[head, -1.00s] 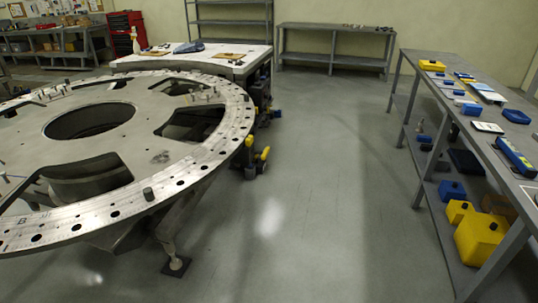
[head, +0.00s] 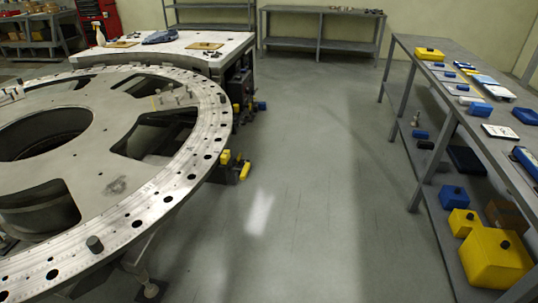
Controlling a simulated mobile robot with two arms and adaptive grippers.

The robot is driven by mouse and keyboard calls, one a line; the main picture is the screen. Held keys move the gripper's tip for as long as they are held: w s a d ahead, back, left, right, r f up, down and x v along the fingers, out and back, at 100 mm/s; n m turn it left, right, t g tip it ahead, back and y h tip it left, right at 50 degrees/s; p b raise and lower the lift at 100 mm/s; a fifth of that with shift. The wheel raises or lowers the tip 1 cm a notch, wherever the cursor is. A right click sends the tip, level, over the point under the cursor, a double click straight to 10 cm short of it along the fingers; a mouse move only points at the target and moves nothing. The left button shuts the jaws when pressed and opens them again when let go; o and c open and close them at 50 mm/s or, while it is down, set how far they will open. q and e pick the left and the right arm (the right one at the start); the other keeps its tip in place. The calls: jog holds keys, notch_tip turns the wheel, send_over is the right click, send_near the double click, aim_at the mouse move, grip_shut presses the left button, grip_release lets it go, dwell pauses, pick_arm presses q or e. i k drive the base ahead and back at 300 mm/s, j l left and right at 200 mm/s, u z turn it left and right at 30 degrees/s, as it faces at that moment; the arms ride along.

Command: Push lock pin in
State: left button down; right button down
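The round metal turret plate (head: 85,168) fills the left of the head view, with a large centre hole, cut-out windows and a rim of small holes. Which of these is the lock pin is not clear. Neither of my grippers is in view.
A grey workbench (head: 447,105) with blue and yellow boxes runs along the right. A table (head: 185,52) with a spray bottle (head: 99,33) adjoins the plate's far side. Yellow-and-black hardware (head: 233,167) sits beside the plate. The grey floor (head: 300,200) between is clear.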

aim_at(244, 170)
jog(key=i+z, duration=0.1)
jog(key=i, duration=0.4)
jog(key=i+j+z, duration=0.1)
jog(key=i, duration=0.35)
